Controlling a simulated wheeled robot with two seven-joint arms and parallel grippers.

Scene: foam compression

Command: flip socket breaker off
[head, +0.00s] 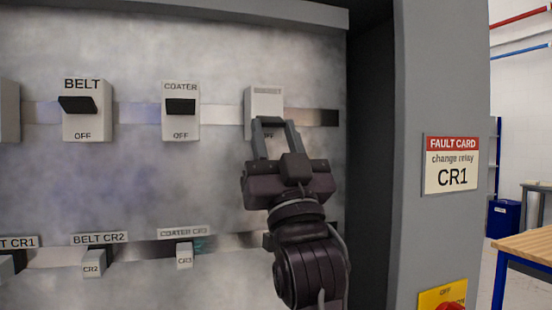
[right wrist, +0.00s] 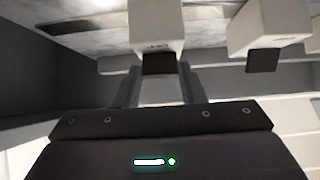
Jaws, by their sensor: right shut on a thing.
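The socket breaker (head: 264,100) is a white block on the upper rail, the rightmost in the head view. Its label is faint, and only part of OFF shows below. My right gripper (head: 274,124) reaches up to its lower front, fingers one at each side. In the right wrist view the same breaker (right wrist: 156,24) has a black lever (right wrist: 159,63) between the fingers of my right gripper (right wrist: 158,75), which is shut on it. My left gripper is not in view.
The COATER breaker (head: 181,120) and BELT breaker (head: 86,118) stand to the left with black levers. Relays CR2 (head: 93,268) and CR3 (head: 185,262) sit on the lower rail. The grey cabinet side wall (head: 408,120) bounds the right; it bears a fault card (head: 451,165).

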